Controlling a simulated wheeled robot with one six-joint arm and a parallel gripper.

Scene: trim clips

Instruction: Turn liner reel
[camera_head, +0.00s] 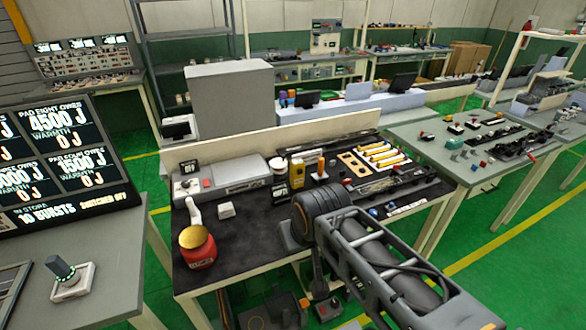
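I cannot pick out the liner reel for certain. A small pale round thing (278,165) stands on the dark-topped bench (245,245), beside a low grey device (235,174) with a red button, but it is too small to identify. My dark arm reaches in from the lower right, and its thick ribbed joint hides part of the bench's front edge. My gripper's fingers do not show, so I cannot see it touching anything.
Yellow-handled tools (383,156) lie at the back right. The bench's front middle is clear.

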